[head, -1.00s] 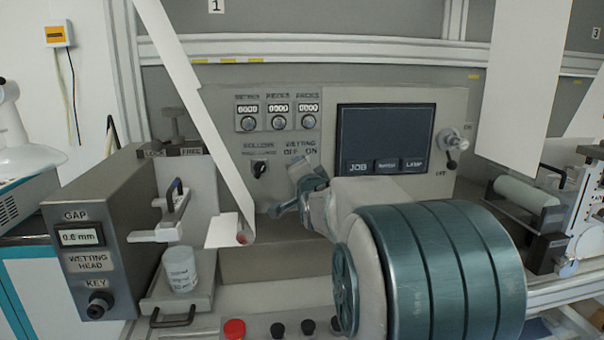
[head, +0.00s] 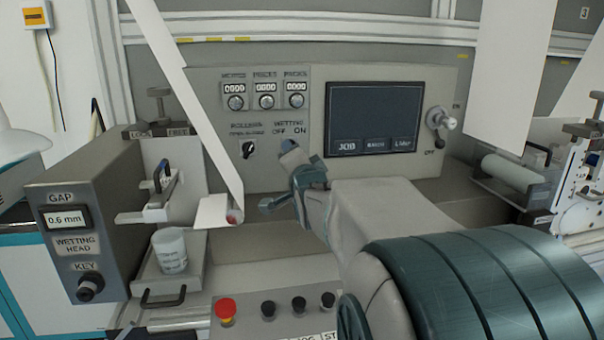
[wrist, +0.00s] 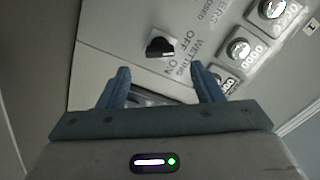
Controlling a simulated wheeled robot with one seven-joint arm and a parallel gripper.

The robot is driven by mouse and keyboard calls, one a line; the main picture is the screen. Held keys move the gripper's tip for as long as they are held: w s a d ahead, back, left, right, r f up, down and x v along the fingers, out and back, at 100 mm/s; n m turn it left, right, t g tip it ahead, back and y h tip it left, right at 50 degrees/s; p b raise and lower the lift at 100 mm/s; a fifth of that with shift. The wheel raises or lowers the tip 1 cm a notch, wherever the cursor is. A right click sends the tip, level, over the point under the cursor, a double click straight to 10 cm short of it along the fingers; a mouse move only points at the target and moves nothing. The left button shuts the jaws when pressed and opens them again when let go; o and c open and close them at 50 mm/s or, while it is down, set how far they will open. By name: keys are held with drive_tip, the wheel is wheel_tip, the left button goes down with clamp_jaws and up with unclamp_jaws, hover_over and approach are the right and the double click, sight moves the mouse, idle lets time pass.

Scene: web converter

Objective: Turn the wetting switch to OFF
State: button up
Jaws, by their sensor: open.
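The wetting switch (wrist: 160,47) is a black knob on the grey panel, beside the OFF and ON labels in the wrist view. It lies beyond the fingertips, above the gap between them, with no contact visible. Which label it points to I cannot tell. In the head view my gripper hides it below the WETTING OFF ON label (head: 289,128). My gripper (head: 279,175) is open and empty in front of the panel. Its two blue fingers also show in the wrist view (wrist: 160,82), spread apart.
The rollers knob (head: 248,149) is just left of the wetting label. Counters (head: 266,95) sit above and a dark screen (head: 374,120) is to the right. A paper strip (head: 190,100) hangs at the left. A red button (head: 226,310) and black buttons are below.

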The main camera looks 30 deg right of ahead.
drive_tip(key=v, duration=0.7)
